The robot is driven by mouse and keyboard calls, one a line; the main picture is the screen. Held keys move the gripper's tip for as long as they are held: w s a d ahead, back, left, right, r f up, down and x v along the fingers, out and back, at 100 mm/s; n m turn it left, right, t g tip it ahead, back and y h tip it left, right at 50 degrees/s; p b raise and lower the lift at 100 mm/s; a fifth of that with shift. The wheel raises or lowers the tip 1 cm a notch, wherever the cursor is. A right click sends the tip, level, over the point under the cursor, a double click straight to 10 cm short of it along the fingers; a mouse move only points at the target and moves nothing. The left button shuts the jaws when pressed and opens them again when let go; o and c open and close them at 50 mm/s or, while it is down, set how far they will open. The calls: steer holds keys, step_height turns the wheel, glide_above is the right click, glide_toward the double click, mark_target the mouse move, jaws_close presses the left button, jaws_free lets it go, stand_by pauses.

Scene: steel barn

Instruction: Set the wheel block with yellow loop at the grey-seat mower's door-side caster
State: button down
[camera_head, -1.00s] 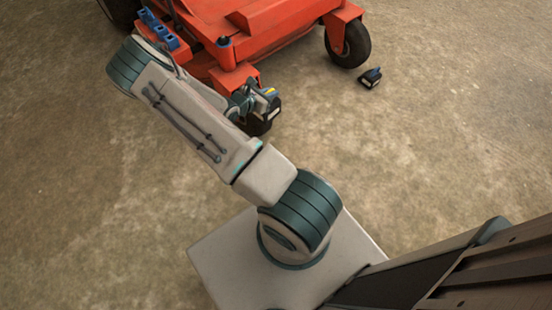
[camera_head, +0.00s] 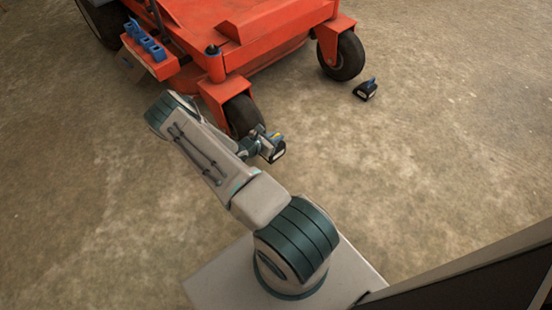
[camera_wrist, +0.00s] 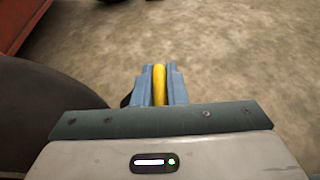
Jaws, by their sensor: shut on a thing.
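The wheel block with yellow loop (camera_head: 277,153) is dark with a pale label. My gripper (camera_head: 271,142) is shut on its yellow loop, which shows upright between the two fingers in the wrist view (camera_wrist: 160,84). The block is just right of the mower's near front caster (camera_head: 243,115); I cannot tell whether it touches the wheel or the floor. In the wrist view this caster (camera_wrist: 38,120) fills the left side, and the block's body is mostly hidden. The orange-red mower (camera_head: 250,35) stands at the top; its seat is out of view.
A second dark block with a blue loop (camera_head: 366,91) sits on the floor beside the mower's other front caster (camera_head: 342,56). A blue rack-like part (camera_head: 145,40) is on the mower's left side. The concrete floor to the right is clear.

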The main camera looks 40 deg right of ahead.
step_height(320, 180, down, 12)
steer(key=b, duration=0.5)
steer(key=shift+f, duration=0.15)
steer(key=shift+f, duration=0.15)
steer(key=c, duration=1.5)
jaws_free()
